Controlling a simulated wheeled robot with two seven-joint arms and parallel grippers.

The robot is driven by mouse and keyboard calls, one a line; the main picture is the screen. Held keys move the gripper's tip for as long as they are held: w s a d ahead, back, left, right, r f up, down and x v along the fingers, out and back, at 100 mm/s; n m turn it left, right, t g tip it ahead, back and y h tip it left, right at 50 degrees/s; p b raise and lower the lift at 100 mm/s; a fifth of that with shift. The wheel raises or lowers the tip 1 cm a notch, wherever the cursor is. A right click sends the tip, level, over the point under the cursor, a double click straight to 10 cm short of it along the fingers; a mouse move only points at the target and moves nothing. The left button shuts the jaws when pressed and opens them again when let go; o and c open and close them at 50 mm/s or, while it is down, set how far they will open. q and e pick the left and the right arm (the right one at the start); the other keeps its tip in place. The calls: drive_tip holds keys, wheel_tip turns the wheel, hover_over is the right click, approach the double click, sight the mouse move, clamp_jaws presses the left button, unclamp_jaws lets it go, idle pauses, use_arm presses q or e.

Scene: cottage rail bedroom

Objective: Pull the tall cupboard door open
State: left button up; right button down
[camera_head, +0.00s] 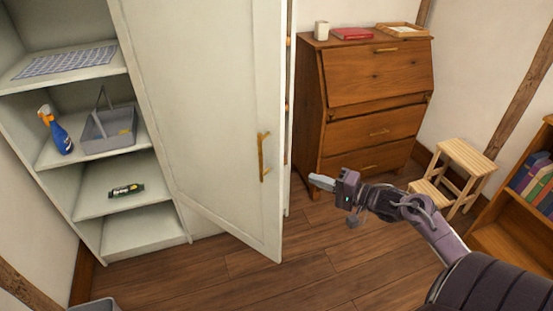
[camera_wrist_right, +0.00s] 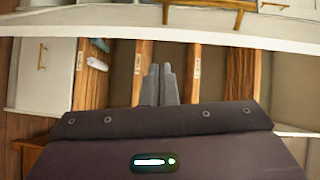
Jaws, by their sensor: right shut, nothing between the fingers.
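The tall cream cupboard (camera_head: 150,240) stands at the left of the head view. Its door (camera_head: 215,95) stands swung out, so the shelves to its left are exposed. A vertical brass handle (camera_head: 264,157) is near the door's right edge. My right gripper (camera_head: 322,182) is to the right of the door and lower than the handle, apart from both. It is shut and empty, and its closed fingers also show in the right wrist view (camera_wrist_right: 158,80). My left gripper is out of view.
The shelves hold a blue spray bottle (camera_head: 56,131), a grey caddy (camera_head: 108,130) and a small dark item (camera_head: 126,191). A wooden bureau (camera_head: 365,100) stands behind my right gripper. A step stool (camera_head: 455,172) and bookcase (camera_head: 515,225) are at right. Floor before the door is clear.

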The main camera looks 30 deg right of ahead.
sight(276, 155)
drive_tip(key=a+r+y, duration=0.3)
drive_tip(key=r, duration=0.5)
drive_tip(key=shift+g, duration=0.4)
drive_tip(key=p+x, duration=0.1)
drive_tip(key=x, duration=0.3)
drive_tip(key=p+x, duration=0.1)
drive_tip(key=x, duration=0.4)
drive_tip(key=shift+w+a+f, duration=0.1)
drive_tip(key=shift+a+f, duration=0.1)
drive_tip(key=shift+a, duration=0.15)
